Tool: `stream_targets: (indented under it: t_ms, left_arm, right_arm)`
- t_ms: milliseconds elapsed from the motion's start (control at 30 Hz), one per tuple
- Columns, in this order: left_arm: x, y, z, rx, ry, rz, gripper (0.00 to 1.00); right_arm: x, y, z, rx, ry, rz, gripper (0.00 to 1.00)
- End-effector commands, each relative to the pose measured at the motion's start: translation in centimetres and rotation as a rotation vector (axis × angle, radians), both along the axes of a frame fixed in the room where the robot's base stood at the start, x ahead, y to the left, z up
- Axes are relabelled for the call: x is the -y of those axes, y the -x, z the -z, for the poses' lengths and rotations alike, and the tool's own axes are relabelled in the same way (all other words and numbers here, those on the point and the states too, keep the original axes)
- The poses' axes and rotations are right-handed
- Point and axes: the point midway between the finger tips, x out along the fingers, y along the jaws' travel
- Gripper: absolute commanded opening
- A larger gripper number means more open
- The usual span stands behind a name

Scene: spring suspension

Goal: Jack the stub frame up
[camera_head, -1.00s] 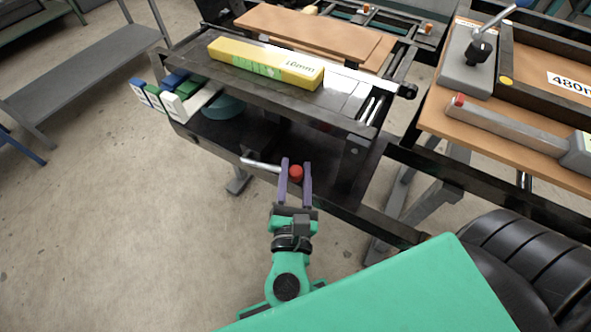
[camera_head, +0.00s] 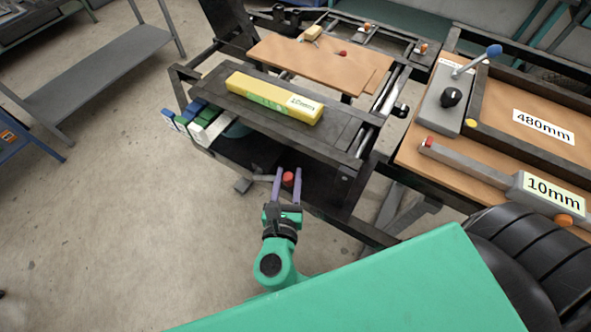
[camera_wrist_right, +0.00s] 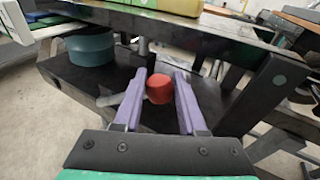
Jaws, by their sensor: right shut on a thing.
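The stub frame (camera_head: 352,155) is a dark metal frame. A yellow bar marked 10mm (camera_head: 273,97) lies across its top. Low under its near side is a lever with a red knob (camera_head: 288,179); the knob also shows in the wrist view (camera_wrist_right: 159,87). My right gripper (camera_head: 287,177) reaches in from the front and is shut on the red knob, a purple finger on each side. The grey lever rod (camera_wrist_right: 108,99) runs left from the knob, partly hidden behind a finger. A teal round part (camera_wrist_right: 90,48) sits under the frame. My left gripper is not in view.
White, green and blue blocks (camera_head: 200,122) stand at the frame's left end. On the right, a wooden bench (camera_head: 410,160) carries a grey tool marked 10mm (camera_head: 500,175), a blue-knobbed lever (camera_head: 494,51) and a 480mm label (camera_head: 543,126). The floor at left (camera_head: 110,200) is clear.

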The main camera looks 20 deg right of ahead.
Motion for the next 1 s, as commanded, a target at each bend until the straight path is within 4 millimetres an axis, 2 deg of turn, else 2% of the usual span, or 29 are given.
stream_targets:
  t_ms: [33,300,533,967,1000]
  left_arm:
    - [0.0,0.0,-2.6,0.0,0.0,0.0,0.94]
    - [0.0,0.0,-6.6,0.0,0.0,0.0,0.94]
    - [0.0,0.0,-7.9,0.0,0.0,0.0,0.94]
    - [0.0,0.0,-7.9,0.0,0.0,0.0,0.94]
    - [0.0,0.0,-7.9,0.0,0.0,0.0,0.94]
  right_arm:
    - [-0.3,-0.4,-1.9,-0.023,0.019,-0.002,0.0]
    - [-1.4,-1.8,-2.8,-0.142,0.121,-0.001,0.0]
    - [-1.9,-2.4,-2.8,-0.191,0.162,-0.001,0.0]
    - [-2.0,-2.5,-2.6,-0.201,0.169,-0.002,0.0]
    - [-2.0,-2.5,-2.6,-0.201,0.169,-0.002,0.52]
